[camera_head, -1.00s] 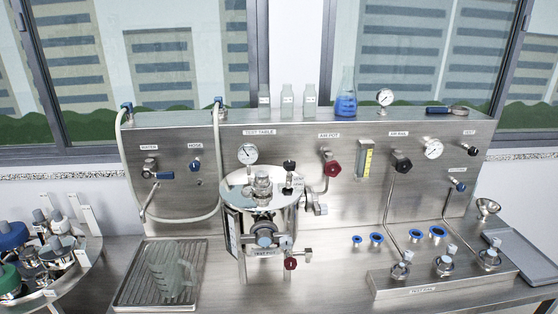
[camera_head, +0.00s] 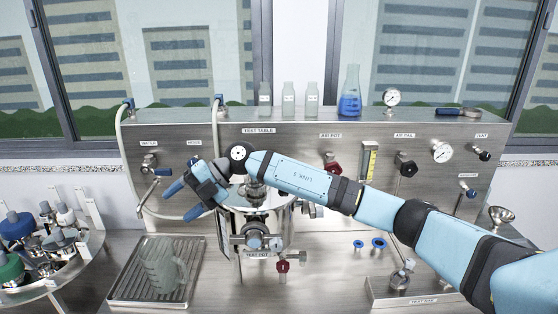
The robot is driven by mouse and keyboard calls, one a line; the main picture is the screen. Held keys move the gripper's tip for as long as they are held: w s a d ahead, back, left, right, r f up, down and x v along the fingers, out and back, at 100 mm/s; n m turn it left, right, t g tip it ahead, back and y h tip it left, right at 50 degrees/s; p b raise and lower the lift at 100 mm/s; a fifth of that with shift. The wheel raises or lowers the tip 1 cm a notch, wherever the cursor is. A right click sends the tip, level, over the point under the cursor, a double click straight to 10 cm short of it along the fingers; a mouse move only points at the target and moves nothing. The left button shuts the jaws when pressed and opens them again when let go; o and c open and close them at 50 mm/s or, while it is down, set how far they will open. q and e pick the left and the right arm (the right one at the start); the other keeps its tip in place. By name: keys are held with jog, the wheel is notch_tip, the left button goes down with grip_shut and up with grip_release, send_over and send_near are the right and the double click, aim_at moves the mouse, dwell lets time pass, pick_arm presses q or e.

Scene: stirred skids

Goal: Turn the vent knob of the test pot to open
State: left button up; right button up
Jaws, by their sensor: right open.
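The test pot (camera_head: 237,222) is a steel vessel with a label on its front, standing at the middle of the bench. A red knob (camera_head: 282,267) sits low on its front right. My right arm crosses in front of the pot's lid and hides much of it, including the place of the small black lid knob. My right gripper (camera_head: 179,202) is at the pot's upper left, fingers pointing left, open and empty, apart from any knob. I cannot tell which knob is the pot's vent. My left gripper is out of view.
A ribbed tray (camera_head: 121,285) with a clear jug (camera_head: 162,267) lies at left, near a round stand of bottles (camera_head: 88,250). The steel panel (camera_head: 290,140) behind carries gauges, valves and a grey hose (camera_head: 218,130). A glass flask (camera_head: 350,98) stands on its top.

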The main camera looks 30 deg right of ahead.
jog(key=w+d+r+m+h, duration=0.15)
jog(key=d+r+h, duration=0.3)
jog(key=d, duration=0.55)
jog(key=w+d+r+m+h, duration=0.15)
jog(key=d+r+h, duration=0.3)
jog(key=d, duration=0.55)
jog(key=w+d+r+m+h, duration=0.1)
jog(key=d+r+m+h, duration=0.3)
jog(key=d, duration=0.6)
jog(key=shift+n+g+y, duration=0.3)
jog(key=shift+n+g, duration=0.1)
jog(key=shift+n, duration=0.3)
notch_tip(320, 180, down, 11)
jog(key=p, duration=0.3)
jog(key=shift+d+f, duration=0.1)
jog(key=shift+f, duration=0.65)
jog(key=c, duration=0.7)
jog(key=shift+c, duration=1.1)
